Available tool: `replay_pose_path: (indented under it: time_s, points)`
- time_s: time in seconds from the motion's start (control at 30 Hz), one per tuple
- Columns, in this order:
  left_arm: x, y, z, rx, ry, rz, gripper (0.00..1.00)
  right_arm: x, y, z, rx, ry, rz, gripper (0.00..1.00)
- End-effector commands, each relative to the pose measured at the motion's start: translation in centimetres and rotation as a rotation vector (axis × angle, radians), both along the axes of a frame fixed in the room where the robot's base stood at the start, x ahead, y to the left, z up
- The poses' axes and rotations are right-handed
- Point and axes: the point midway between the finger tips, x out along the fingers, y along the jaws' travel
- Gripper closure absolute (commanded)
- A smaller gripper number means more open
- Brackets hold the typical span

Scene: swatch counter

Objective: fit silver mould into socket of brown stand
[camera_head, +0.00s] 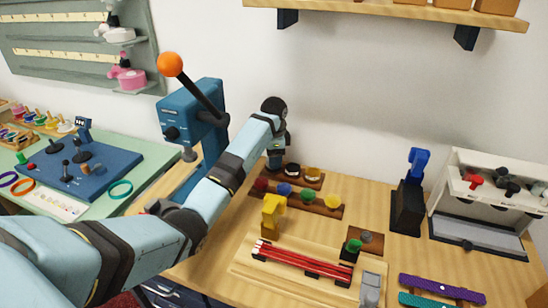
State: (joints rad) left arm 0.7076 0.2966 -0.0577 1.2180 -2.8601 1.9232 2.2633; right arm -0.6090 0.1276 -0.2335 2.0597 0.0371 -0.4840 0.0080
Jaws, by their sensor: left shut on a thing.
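My left arm comes in from the left, and its dark gripper (275,162) points down at the back of the wooden counter. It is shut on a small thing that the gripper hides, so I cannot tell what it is. Just right of it, a low brown stand (303,179) holds a black piece with a pale silver-white top (292,169) and one with a gold top (313,173). I cannot tell whether the gripper touches this stand. I cannot make out an empty socket or surely pick out the silver mould. My right gripper is not in view.
In front are a brown rack (328,209) of coloured knobs, a yellow block (272,214), and a board with red rods (300,262). A blue lever press (195,125) stands left. A black-and-blue stand (409,195) and white dispenser (485,190) stand right. A shelf hangs above.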

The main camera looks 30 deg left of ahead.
Motion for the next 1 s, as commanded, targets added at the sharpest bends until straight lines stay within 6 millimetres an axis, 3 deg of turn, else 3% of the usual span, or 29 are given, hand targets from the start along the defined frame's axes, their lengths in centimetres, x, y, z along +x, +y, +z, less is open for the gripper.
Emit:
replay_pose_path:
  time_s: [1.0]
  points:
    - [0.02,0.01,-0.78,0.0,0.0,0.0,0.79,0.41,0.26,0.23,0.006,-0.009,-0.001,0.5]
